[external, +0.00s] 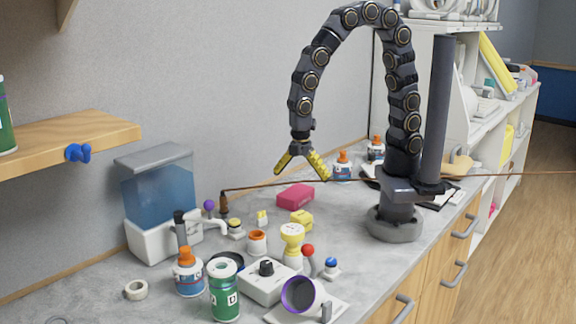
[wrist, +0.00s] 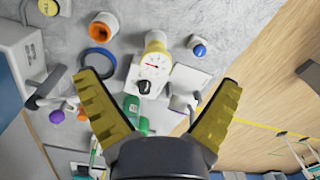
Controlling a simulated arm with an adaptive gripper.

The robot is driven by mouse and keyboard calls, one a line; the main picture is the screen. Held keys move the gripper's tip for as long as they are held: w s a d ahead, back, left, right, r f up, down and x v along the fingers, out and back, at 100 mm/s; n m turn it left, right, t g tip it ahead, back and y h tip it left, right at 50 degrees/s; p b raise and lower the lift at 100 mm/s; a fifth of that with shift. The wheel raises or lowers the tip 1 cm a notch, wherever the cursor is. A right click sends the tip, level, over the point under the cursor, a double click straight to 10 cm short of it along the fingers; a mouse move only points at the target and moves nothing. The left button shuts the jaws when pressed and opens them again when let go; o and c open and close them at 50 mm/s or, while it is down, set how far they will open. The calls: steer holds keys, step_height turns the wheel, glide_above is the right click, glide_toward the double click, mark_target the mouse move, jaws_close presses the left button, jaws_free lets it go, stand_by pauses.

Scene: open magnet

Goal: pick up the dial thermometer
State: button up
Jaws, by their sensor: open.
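The dial thermometer (external: 292,236) looks yellow and white in the external view, standing on the grey counter among small items. In the wrist view a white dial face (wrist: 153,66) with a red needle appears to be its front, with a cream and yellow body above it. My gripper (external: 302,174) hangs in the air above and behind the clutter, its yellow fingers spread and empty. In the wrist view the dial lies between the spread fingers (wrist: 159,80), well beyond the tips; nothing is touched.
A white box with a black knob (external: 266,271) stands close in front of the thermometer. A green can (external: 224,291) is nearer the camera. A pink block (external: 296,196) lies behind.

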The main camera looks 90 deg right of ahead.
mark_target(293, 229)
steer(key=a+f+n, duration=0.1)
steer(key=w+a+f+n, duration=0.1)
steer(key=a+f, duration=0.1)
steer(key=w+a+f+n, duration=0.1)
steer(key=f, duration=0.1)
steer(key=shift+w+a, duration=0.2)
steer(key=shift+a, duration=0.15)
steer(key=shift+a+f+n, duration=0.15)
steer(key=shift+f+n, duration=0.1)
steer(key=shift+n, duration=0.15)
step_height(293, 229, down, 8)
steer(key=shift+a+r, duration=0.1)
steer(key=shift+r, duration=0.1)
steer(key=shift+c, duration=0.3)
steer(key=c, duration=1.1)
